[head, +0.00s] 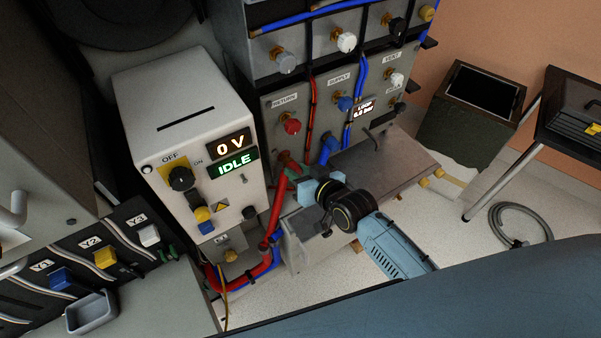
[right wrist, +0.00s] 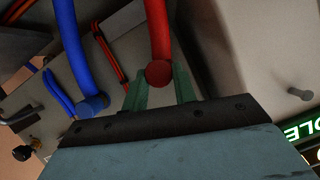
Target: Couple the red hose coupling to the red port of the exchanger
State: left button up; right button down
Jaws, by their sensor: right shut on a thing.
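The red hose coupling (right wrist: 159,74) sits between the green fingers of my right gripper (right wrist: 161,88) in the right wrist view. My left gripper is not in view.
A white power box (head: 190,130) reading 0 V and IDLE stands close on the left. A valve panel (head: 285,103) rises behind. Open floor (head: 465,250) lies to the right.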

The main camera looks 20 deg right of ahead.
jog(key=shift+w+a+r, duration=0.1)
jog(key=shift+w, duration=0.3)
jog(key=shift+w+a, duration=0.1)
jog(key=shift+w, duration=0.45)
jog(key=c, duration=1.5)
grip_release()
jog(key=o, duration=0.5)
jog(key=shift+w, duration=0.15)
jog(key=shift+c, duration=0.2)
